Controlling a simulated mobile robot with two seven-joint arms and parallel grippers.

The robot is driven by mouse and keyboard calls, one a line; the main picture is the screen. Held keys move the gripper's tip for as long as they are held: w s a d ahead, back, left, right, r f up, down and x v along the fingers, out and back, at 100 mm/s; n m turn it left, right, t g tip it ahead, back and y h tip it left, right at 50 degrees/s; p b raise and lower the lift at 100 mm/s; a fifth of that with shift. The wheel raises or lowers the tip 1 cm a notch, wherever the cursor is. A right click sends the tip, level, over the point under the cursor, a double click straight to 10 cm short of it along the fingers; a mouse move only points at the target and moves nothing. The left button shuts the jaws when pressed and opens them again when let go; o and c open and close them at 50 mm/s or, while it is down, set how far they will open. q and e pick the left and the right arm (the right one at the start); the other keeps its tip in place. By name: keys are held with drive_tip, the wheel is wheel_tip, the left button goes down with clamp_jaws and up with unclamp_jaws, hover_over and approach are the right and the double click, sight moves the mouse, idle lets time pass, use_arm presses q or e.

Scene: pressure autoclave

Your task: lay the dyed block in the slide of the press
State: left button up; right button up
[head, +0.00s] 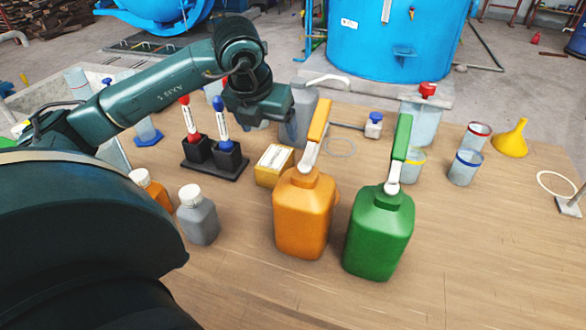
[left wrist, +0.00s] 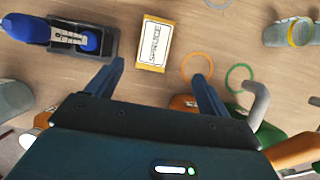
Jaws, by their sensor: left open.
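A small yellow block with a white lettered label (head: 274,165) lies on the wooden table, behind and left of the orange jug; it looks like the dyed block. It also shows in the left wrist view (left wrist: 154,43), just beyond the fingers and roughly between their lines. My left gripper (head: 272,108) hangs above and behind the block, apart from it. Its two fingers are spread and empty in the left wrist view (left wrist: 160,71). I cannot make out a press or its slide in either view. My right gripper is not in view.
A stand with red and blue markers (head: 215,160) is left of the block. The orange jug (head: 303,215) and green jug (head: 378,235) stand in front and right. A grey bottle (head: 198,217) is near left. A yellow funnel (head: 511,139) is far right. The front right table is clear.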

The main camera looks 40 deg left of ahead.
sight(274, 158)
use_arm(q)
drive_tip(key=x, duration=0.7)
drive_tip(key=shift+a+f, duration=0.25)
drive_tip(key=shift+f, duration=0.1)
drive_tip(key=x, duration=0.2)
drive_tip(key=p+x, duration=0.1)
drive_tip(key=x, duration=0.2)
drive_tip(key=shift+s+a+f, duration=0.15)
drive_tip(key=shift+a+f, duration=0.05)
drive_tip(key=shift+a, duration=0.05)
drive_tip(key=shift+f, duration=0.25)
drive_tip(key=c, duration=1.3)
